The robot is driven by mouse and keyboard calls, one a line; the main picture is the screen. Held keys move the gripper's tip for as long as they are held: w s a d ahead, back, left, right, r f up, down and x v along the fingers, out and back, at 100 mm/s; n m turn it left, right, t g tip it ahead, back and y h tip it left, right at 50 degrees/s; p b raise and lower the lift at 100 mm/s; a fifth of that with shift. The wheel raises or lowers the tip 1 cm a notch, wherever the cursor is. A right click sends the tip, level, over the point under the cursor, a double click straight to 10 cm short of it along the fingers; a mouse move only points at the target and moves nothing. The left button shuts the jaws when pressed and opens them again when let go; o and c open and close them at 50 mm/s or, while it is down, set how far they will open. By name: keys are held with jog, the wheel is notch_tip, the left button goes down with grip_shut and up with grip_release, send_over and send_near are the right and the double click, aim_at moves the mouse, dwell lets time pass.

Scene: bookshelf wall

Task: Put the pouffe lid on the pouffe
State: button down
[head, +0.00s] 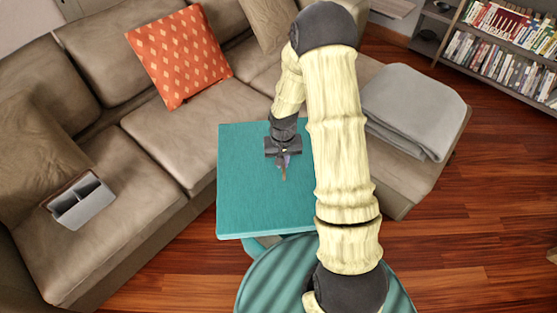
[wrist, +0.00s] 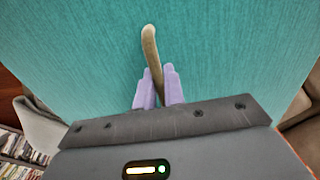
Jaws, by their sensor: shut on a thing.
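The pouffe lid (head: 245,185) is a flat teal square with a thin front edge, in the middle of the head view. Its teal surface fills most of the wrist view (wrist: 230,60). A tan, strap-like handle (wrist: 152,50) stands out against it. My gripper (wrist: 158,88) is shut on this handle, with its purple fingers on both sides of it. In the head view my gripper (head: 284,160) is over the lid, and my arm covers the lid's right side. I cannot make out the pouffe; the lid may hide it. The gap under the lid is not clear.
A beige sofa (head: 60,225) runs along the left and back, with an orange cushion (head: 178,55) and a grey divided caddy (head: 82,203). A folded grey blanket (head: 412,110) lies at the right. A bookshelf (head: 500,45) stands back right. Wooden floor (head: 470,235) is clear at right.

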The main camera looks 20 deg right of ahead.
jog(key=s+d+f+m+b, duration=0.1)
jog(key=d+f+m+b, duration=0.1)
jog(key=f+b, duration=0.7)
jog(key=s+d+f+m+b, duration=0.1)
jog(key=d+f+m+b, duration=0.2)
jog(key=f+b, duration=0.6)
jog(key=s+d+f+m+b, duration=0.1)
jog(key=f+m+b, duration=0.3)
jog(key=f+b, duration=0.4)
jog(key=shift+s+d+f+m+b, duration=0.3)
jog(key=shift+s+d+f+b, duration=0.15)
jog(key=shift+d, duration=0.35)
jog(key=shift+r, duration=0.1)
notch_tip(320, 180, down, 8)
jog(key=b, duration=0.6)
jog(key=shift+f, duration=0.9)
dwell(1.1)
